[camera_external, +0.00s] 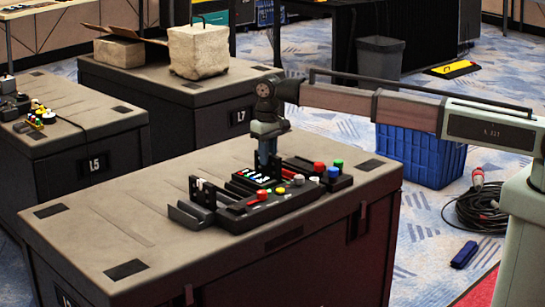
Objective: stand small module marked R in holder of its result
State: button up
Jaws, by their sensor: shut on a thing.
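My gripper (266,160) points straight down over the black equipment on the near case. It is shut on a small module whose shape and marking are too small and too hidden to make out. Just below and left of the fingers, a black rack (246,183) holds a row of small pieces with white, green, blue and red tops. At its left, upright black holders (201,192) with white marks stand beside a low open black tray (190,214). No letter R is readable, and I cannot tell which holder belongs to which result.
A black panel (344,178) right of the gripper carries red, green and blue knobs. A front strip has a red knob (262,195) and a yellow one (281,190). The case top (110,221) is clear at left. Other cases stand behind.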

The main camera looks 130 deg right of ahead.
jog(key=shift+f, duration=0.45)
dwell(1.1)
jog(key=o, duration=0.9)
jog(key=shift+o, duration=0.3)
jog(key=shift+o, duration=0.8)
jog(key=shift+r, duration=4.05)
